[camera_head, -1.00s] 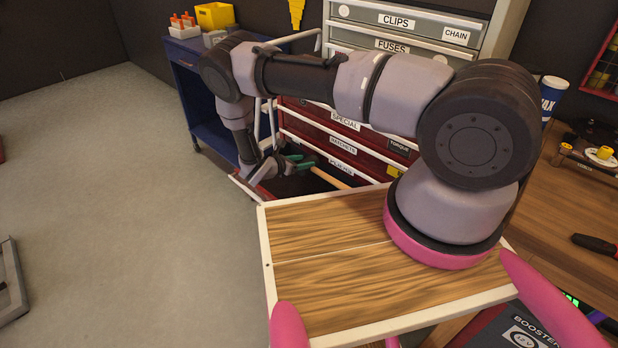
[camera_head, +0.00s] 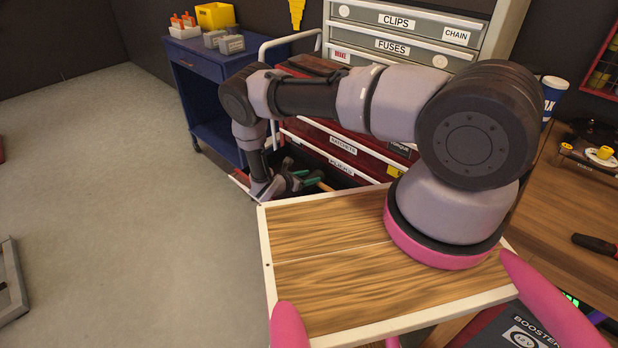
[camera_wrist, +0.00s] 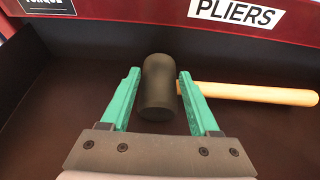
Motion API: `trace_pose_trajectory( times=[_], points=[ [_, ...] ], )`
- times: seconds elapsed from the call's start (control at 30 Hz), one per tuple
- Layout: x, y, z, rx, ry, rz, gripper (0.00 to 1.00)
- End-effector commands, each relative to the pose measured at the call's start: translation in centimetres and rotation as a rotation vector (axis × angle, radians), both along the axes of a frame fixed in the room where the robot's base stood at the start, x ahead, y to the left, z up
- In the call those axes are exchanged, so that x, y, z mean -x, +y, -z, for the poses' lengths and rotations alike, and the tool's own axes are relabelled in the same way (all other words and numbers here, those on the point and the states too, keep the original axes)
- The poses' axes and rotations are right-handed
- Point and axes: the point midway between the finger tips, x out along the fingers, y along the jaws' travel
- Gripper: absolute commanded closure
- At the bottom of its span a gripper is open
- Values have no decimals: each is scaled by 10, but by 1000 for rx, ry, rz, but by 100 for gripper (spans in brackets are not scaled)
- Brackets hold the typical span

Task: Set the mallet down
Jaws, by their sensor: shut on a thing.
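The mallet has a dark, barrel-shaped head (camera_wrist: 159,85) and a pale wooden handle (camera_wrist: 255,94) that points right in the wrist view. My gripper (camera_wrist: 158,82) has its green fingers on either side of the head, closed on it. The mallet is inside or just above a dark open drawer (camera_wrist: 55,85) of the red cabinet; I cannot tell if it touches the drawer floor. In the head view my gripper (camera_head: 304,180) is low by the cabinet, and only a bit of the handle (camera_head: 318,184) shows behind the wooden top's edge.
The red cabinet's front, with a PLIERS label (camera_wrist: 239,13), stands close behind the drawer. My wooden top (camera_head: 340,290) is in front. A blue cart (camera_head: 205,100) with small boxes stands at the left.

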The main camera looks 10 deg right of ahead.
Motion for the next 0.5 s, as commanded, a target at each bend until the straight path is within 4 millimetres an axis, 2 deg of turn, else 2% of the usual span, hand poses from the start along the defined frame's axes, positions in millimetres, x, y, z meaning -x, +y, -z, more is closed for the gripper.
trace_pose_trajectory(
  times=[0.13, 0.17, 0.2, 0.23, 0.5],
  points=[
    [0, 0, 2, 0, -1, 0, 100],
    [0, 0, 3, -1, -1, 0, 34],
    [0, 0, 3, -1, -1, 0, 19],
    [0, 0, 3, -1, -1, 0, 8],
    [0, 0, 3, 0, 0, 0, 8]
  ],
)
